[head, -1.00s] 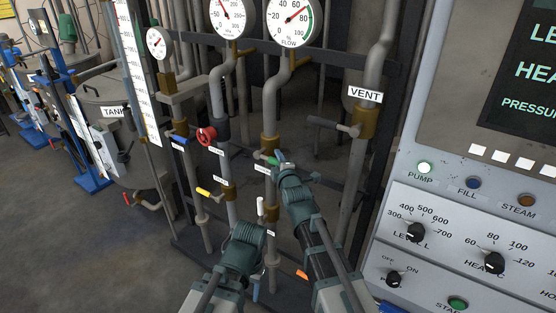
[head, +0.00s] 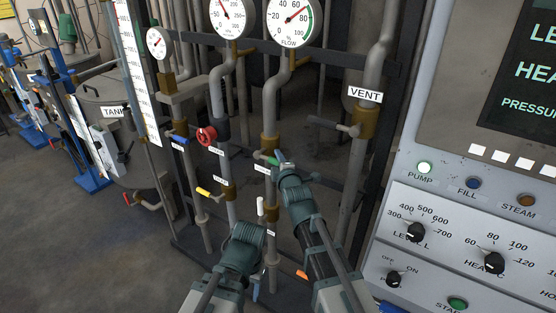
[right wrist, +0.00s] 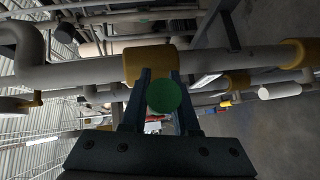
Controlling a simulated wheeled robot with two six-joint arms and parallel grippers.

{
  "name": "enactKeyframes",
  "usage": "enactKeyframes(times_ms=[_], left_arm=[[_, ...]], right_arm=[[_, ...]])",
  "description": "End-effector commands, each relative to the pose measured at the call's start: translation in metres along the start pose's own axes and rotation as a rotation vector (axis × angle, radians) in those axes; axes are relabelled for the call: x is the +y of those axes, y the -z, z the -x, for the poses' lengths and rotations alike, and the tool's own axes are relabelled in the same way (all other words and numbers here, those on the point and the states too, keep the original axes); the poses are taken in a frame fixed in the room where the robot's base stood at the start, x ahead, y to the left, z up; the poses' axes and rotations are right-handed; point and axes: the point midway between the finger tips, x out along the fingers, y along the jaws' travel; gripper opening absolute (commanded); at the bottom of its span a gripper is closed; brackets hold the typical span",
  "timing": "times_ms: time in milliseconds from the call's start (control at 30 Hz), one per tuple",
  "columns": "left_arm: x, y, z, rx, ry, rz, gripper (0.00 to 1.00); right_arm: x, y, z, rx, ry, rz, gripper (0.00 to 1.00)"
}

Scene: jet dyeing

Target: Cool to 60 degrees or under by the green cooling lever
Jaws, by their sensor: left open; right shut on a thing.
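The green cooling lever (head: 267,158) sits on a brass valve of the pipe under the flow gauge. My right gripper (head: 281,165) is at this lever, partly covering it. In the right wrist view the lever's round green end (right wrist: 163,95) lies between the two fingers, which are shut on it, in front of a brass valve body (right wrist: 152,62). My left gripper (head: 250,233) is open, lower and to the left, near a white upright handle (head: 260,207). Its fingertips are hard to make out. No temperature reading is legible in view.
The vent valve (head: 366,123) is to the right. The control panel (head: 455,215) with knobs and a lit pump lamp (head: 424,168) fills the right side.

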Motion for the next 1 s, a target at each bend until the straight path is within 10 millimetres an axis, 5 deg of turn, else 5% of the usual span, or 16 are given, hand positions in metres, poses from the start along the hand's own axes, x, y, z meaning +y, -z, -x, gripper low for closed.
enactKeyframes(times_ms=[467, 1000], left_arm=[[0.0, 0.0, 0.004, 0.0, 0.0, 0.0, 0.58], [-0.008, -0.005, 0.081, 0.0, 0.0, 0.0, 0.58]], right_arm=[[0.002, 0.0, 0.001, -0.002, 0.01, 0.008, 0.0], [0.03, 0.007, 0.002, -0.066, 0.239, 0.24, 0.0]])
